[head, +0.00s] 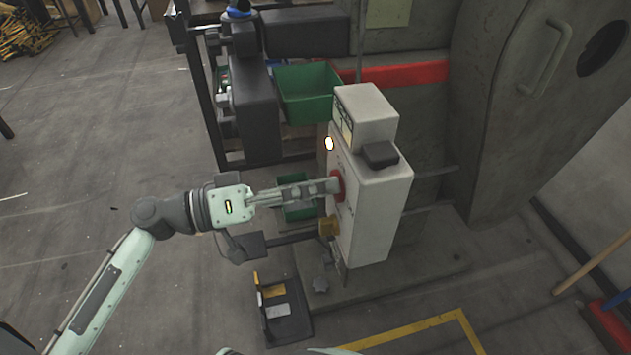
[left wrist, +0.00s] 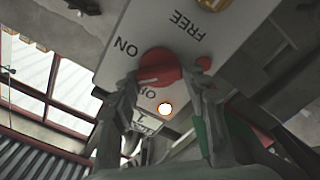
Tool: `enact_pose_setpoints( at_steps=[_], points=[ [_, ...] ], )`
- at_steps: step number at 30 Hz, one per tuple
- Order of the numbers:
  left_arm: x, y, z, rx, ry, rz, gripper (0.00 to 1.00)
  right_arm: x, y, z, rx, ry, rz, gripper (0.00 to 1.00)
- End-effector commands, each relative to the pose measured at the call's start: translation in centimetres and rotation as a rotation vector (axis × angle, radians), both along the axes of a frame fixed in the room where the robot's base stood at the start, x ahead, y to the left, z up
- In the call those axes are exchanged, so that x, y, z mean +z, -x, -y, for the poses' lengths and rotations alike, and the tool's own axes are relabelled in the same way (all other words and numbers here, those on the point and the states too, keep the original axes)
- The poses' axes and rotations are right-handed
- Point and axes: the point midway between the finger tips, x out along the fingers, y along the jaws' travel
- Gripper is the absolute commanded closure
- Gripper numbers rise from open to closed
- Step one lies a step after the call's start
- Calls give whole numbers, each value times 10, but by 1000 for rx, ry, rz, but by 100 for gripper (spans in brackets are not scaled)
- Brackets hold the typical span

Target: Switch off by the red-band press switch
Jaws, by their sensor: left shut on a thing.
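The switch is a red knob (head: 338,186) on the front of a pale control box (head: 385,205). The box stands before the press with a red band (head: 400,73). My left gripper (head: 328,187) reaches in from the left and is shut on the knob. In the left wrist view the fingers (left wrist: 163,84) flank the red knob (left wrist: 160,65). ON and FREE labels show beside it; another label is partly hidden by a finger. A pale mark on the knob faces lower left; its exact setting is unclear. A lamp (head: 329,143) glows above the knob. My right gripper is out of view.
A yellow-brown knob (head: 329,226) sits below the red one. A green bin (head: 308,92) is on the rack behind. A black pedal-like unit (head: 283,308) lies on the floor. Open grey floor lies to the left.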

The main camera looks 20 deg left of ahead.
Motion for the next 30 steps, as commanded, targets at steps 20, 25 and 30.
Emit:
enact_pose_setpoints(
  at_steps=[20, 25, 30],
  points=[
    [1, -1, -1, 1, 335, -494, 84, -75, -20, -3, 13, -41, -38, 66],
    [0, -1, -1, 0, 389, -573, 84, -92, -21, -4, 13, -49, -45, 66],
    [-1, -1, -1, 1, 421, -623, 84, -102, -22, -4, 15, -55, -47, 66]
  ],
)
